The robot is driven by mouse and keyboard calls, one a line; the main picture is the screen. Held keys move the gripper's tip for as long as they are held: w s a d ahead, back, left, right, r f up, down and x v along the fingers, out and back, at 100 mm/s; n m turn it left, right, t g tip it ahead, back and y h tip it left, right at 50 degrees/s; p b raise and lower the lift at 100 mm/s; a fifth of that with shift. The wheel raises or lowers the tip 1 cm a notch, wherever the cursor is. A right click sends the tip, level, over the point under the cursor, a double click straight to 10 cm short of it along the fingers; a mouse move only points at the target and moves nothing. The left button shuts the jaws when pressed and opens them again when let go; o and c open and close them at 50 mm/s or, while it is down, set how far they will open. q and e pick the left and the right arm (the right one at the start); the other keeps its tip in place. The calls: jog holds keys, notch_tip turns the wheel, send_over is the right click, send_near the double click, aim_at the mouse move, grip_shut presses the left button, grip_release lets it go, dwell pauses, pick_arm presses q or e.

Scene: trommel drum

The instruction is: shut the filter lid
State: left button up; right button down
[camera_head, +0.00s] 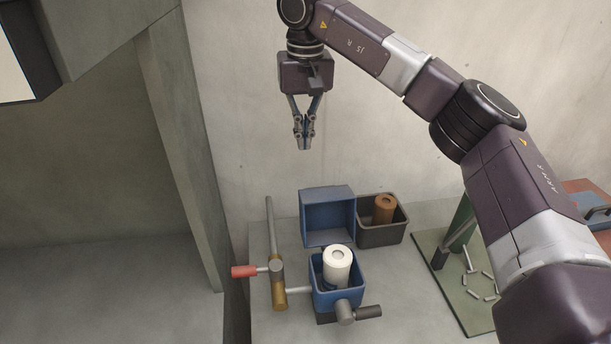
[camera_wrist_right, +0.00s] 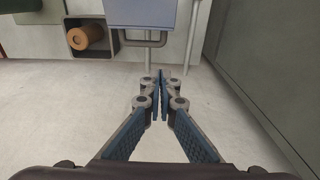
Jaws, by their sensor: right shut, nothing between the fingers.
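The blue filter lid (camera_head: 328,215) stands open behind the blue filter housing (camera_head: 323,298), with its hollow inner side facing the front. A white filter cartridge (camera_head: 338,264) stands upright in the housing. In the right wrist view the lid (camera_wrist_right: 140,12) shows at the top, with a grey handle bar (camera_wrist_right: 147,40) at its edge. My right gripper (camera_head: 305,147) hangs above and behind the lid, well apart from it, fingers together and empty. It also shows in the right wrist view (camera_wrist_right: 160,77). My left gripper is not in view.
A dark bin (camera_head: 380,236) holding a brown cartridge (camera_head: 384,207) stands right of the lid. A brass valve (camera_head: 278,285) with a red handle (camera_head: 244,271) is left of the housing. A green mat (camera_head: 455,301) with small pieces lies right. A concrete pillar (camera_head: 180,150) rises left.

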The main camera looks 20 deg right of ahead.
jog(key=f+p, duration=0.1)
jog(key=f, duration=0.2)
jog(key=s+f+p, duration=0.1)
jog(key=f+p, duration=0.2)
jog(key=f, duration=0.2)
jog(key=shift+s+a+f, duration=0.15)
jog(key=shift+s+f, duration=0.2)
jog(key=shift+s+a+r+p, duration=0.1)
jog(key=shift+s+a+p, duration=0.1)
jog(key=shift+s+p, duration=0.4)
jog(key=shift+s, duration=0.1)
